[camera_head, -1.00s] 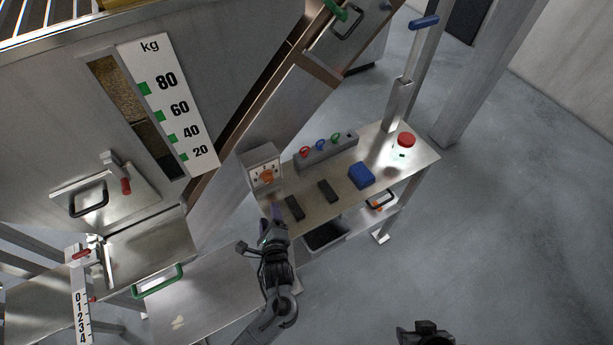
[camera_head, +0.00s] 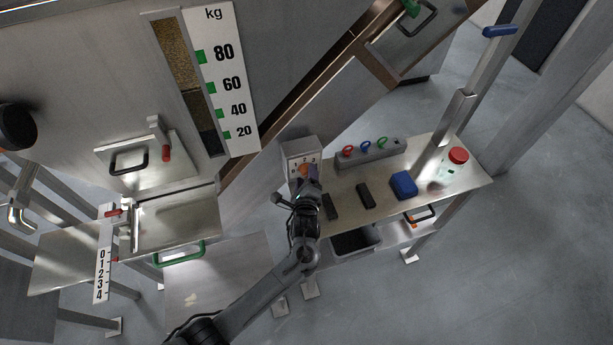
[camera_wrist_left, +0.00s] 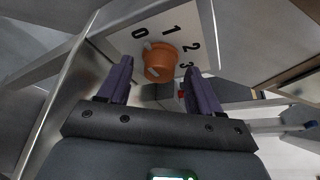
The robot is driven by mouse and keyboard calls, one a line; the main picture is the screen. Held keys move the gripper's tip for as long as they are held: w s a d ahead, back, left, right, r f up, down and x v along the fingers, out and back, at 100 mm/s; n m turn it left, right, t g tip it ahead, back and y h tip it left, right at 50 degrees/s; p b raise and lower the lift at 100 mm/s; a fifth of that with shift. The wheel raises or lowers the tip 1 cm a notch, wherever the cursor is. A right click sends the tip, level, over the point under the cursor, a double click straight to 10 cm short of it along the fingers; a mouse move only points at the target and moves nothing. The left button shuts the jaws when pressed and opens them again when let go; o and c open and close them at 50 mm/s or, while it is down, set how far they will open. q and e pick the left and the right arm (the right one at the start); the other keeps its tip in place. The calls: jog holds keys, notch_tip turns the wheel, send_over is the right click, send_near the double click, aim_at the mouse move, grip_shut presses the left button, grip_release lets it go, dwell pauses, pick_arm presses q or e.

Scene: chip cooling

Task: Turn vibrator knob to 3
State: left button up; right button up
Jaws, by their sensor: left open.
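The orange vibrator knob (camera_wrist_left: 158,62) sits on a pale control box panel (camera_head: 301,151) marked 0, 1, 2 and 3. In the wrist view, a light mark on the knob's edge is by the 0. In the head view, the knob (camera_head: 304,170) is partly hidden by my left gripper (camera_head: 308,176). My left gripper (camera_wrist_left: 158,68) is open, with its two purple fingers apart on either side of the knob. I cannot tell whether they touch it. My right gripper is out of view.
The box stands at the left end of a metal bench (camera_head: 455,178). The bench holds a grey block with coloured rings (camera_head: 367,154), two black blocks, a blue block (camera_head: 403,185) and a red button (camera_head: 458,155). A sloping chute (camera_head: 327,93) rises behind the box.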

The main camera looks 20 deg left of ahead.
pick_arm(q)
jog(key=shift+w+a+f, duration=0.15)
jog(key=shift+w+a, duration=0.1)
jog(key=shift+w, duration=0.4)
